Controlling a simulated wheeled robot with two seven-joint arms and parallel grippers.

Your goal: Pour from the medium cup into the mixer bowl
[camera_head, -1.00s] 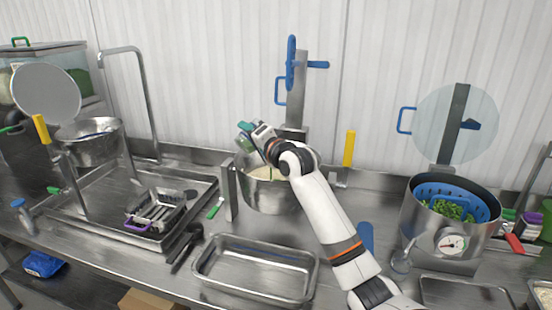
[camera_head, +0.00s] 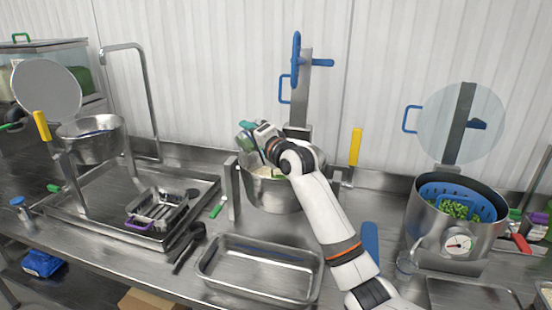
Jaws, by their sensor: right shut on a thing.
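The mixer bowl (camera_head: 275,194) is a steel bowl at the back middle of the counter, with pale contents showing inside. My right gripper (camera_head: 252,141) is above the bowl's left part, at the end of the white arm. It is shut on a small greenish cup (camera_head: 244,134), which looks like the medium cup. The cup appears tilted over the bowl. The wrist hides part of the cup and the bowl's rim, and I cannot tell what is left in the cup. My left gripper is not in view.
A steel tray (camera_head: 213,280) lies in front of the bowl. A pot with a blue basket of green vegetables (camera_head: 455,209) stands at the right. A sink with a slotted tray (camera_head: 156,210) is at the left. Dark utensils (camera_head: 187,245) lie beside the steel tray.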

